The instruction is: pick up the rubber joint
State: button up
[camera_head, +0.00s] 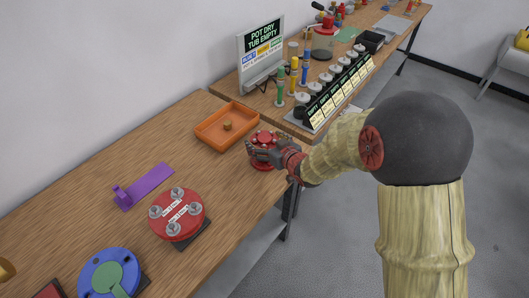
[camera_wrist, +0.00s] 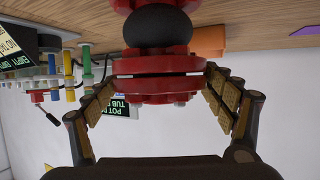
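The rubber joint, with red flanges and a black bulb, stands on the wooden table near its front edge in the head view (camera_head: 264,158). In the wrist view its black rubber bulb (camera_wrist: 157,28) sits between red flanges. My gripper (camera_head: 281,150) is beside the joint, on its right in the head view. In the wrist view my gripper's fingertips (camera_wrist: 161,74) lie on both sides of the red flange, very close to its rim. I cannot tell whether they press on it. The arm and fingers partly hide the joint in the head view.
An orange tray (camera_head: 208,140) with a small brown block stands behind the joint. A purple bracket (camera_head: 150,181), a red round flange (camera_head: 163,224) and a blue disc (camera_head: 91,276) lie to the left. A sign (camera_head: 244,62) and a row of labelled valves (camera_head: 340,95) stand on the second table.

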jog(key=c, duration=1.7)
jog(key=shift+w+r, duration=0.1)
jog(key=shift+c, duration=0.4)
jog(key=shift+r, duration=0.15)
